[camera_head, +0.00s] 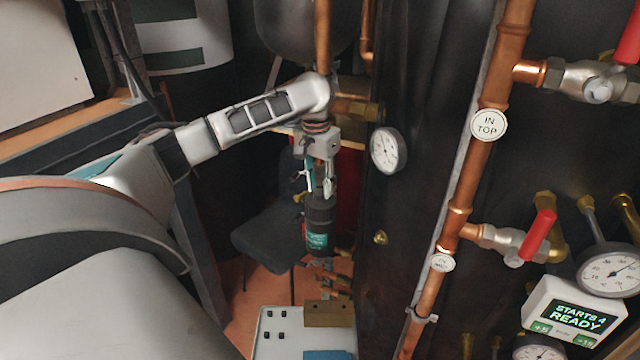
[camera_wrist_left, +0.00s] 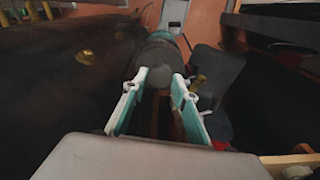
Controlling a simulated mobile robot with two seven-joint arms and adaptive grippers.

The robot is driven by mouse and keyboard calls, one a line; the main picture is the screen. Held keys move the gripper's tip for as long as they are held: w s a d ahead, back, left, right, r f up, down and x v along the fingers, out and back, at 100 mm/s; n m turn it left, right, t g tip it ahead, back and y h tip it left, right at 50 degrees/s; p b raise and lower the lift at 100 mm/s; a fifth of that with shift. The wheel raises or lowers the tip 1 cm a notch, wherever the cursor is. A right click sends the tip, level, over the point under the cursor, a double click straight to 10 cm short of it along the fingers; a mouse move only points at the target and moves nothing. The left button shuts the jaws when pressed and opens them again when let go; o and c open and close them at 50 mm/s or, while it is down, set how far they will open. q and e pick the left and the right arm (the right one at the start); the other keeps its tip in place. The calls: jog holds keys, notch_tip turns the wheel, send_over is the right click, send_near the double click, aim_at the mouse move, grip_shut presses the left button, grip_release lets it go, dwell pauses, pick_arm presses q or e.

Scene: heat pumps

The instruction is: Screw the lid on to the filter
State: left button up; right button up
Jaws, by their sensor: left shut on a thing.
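My left gripper (camera_head: 319,188) points down in the middle of the head view, at the end of the arm from the left. In the left wrist view its teal and white fingers (camera_wrist_left: 159,82) are shut on a round dark grey lid (camera_wrist_left: 160,74). Just below the fingertips in the head view is a dark cylinder with a teal label, which looks like the filter (camera_head: 319,238). Its teal part also shows beyond the lid in the wrist view (camera_wrist_left: 162,38). I cannot tell whether lid and filter touch or how far they are engaged. My right gripper is not in view.
A dark tank with a gauge (camera_head: 388,150) stands close right of the gripper. Copper pipes (camera_head: 478,160) and red-handled valves (camera_head: 538,235) are farther right. A dark chair (camera_head: 268,250) is behind the filter. A light tray (camera_head: 262,340) is at the bottom.

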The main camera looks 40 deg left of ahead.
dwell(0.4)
pick_arm(q)
jog(key=shift+m, duration=1.7)
jog(key=shift+a+m, duration=0.1)
jog(key=shift+m, duration=0.7)
jog(key=shift+m+h, duration=0.3)
jog(key=shift+m, duration=0.6)
jog(key=shift+w+m, duration=0.1)
jog(key=shift+m, duration=1.6)
